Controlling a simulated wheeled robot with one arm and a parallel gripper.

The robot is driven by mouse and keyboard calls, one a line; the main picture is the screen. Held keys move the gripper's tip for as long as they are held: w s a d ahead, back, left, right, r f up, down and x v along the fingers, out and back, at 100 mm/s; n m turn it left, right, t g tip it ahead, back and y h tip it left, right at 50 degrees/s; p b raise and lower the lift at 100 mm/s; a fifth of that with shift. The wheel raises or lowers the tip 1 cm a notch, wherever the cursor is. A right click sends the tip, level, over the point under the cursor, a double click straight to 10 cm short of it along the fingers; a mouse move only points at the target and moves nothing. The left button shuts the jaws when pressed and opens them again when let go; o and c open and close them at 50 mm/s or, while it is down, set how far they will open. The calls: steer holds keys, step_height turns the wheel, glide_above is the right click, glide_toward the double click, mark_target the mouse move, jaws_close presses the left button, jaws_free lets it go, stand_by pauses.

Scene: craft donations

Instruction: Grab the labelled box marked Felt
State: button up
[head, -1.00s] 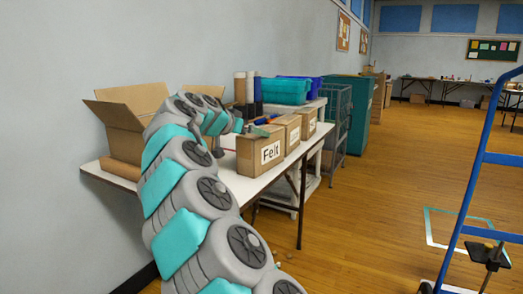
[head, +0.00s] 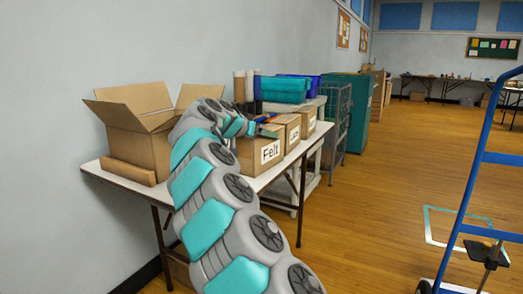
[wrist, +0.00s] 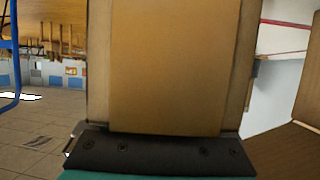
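The cardboard box marked Felt (head: 270,153) stands on the white folding table, nearest in a row of labelled boxes. My gripper (head: 264,131) is at the top of this box, with my arm covering its left side. In the wrist view a brown cardboard surface (wrist: 168,65) fills the middle, right in front of the dark gripper base. The fingers are mostly hidden, so whether they are closed on the box does not show.
Two more labelled boxes (head: 289,130) stand close behind. Teal and blue bins (head: 285,90) are at the back.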

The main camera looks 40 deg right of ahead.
jaws_close()
stand_by(0.4)
steer(key=shift+r, duration=0.1)
